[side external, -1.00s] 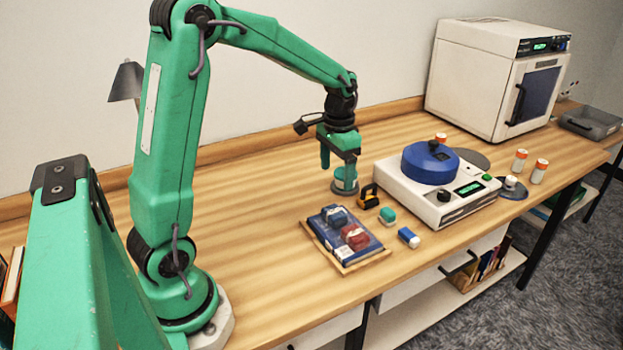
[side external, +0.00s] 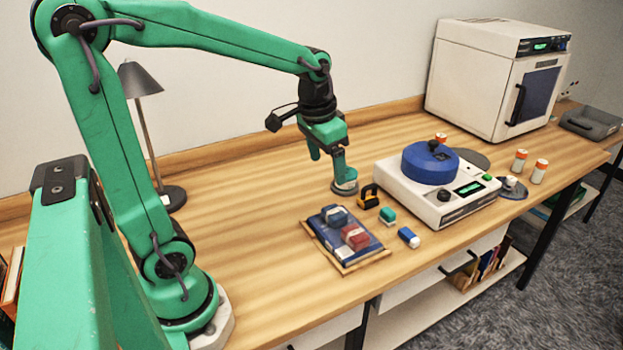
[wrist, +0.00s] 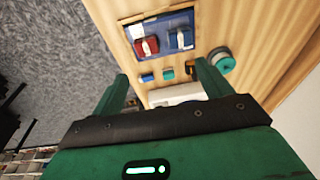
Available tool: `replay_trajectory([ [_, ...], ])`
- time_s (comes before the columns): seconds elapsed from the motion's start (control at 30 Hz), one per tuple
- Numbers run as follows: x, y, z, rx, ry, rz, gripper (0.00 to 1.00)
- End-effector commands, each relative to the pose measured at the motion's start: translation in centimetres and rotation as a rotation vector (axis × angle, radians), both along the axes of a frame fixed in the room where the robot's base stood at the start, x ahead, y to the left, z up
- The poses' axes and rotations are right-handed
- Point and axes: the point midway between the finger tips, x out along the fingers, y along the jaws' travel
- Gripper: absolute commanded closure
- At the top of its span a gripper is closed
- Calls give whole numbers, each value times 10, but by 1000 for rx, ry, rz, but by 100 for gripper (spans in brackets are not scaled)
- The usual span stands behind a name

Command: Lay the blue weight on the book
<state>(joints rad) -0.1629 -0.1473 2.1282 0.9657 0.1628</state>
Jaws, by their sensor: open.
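The blue weight (side external: 335,213) lies on the far end of the blue book (side external: 327,233), next to a red weight (side external: 355,236). In the wrist view the blue weight (wrist: 181,38) is at the upper right of the book (wrist: 163,30), with a pale handle-like bar on it. My gripper (side external: 327,166) is above the table, beyond the book, with nothing seen between its fingers. In the wrist view the fingers of my gripper (wrist: 163,72) are spread wide, clear of both weights.
The book rests on a brown board (side external: 350,268). A round teal object (side external: 344,184) stands close under one finger. A yellow-black item (side external: 369,196), a teal block (side external: 388,217) and a blue-white block (side external: 408,237) lie beside the book. A white machine (side external: 430,205) stands to the right.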

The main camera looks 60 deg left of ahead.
Motion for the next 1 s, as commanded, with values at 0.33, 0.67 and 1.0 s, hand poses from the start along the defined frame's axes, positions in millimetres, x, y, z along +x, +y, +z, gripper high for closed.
replay_trajectory([
  [0.33, -57, -33, 25, -2, -152, -5, 22],
  [0.67, -102, -52, 27, -23, -272, -8, 22],
  [1.0, -113, -56, 25, -31, -300, -7, 22],
])
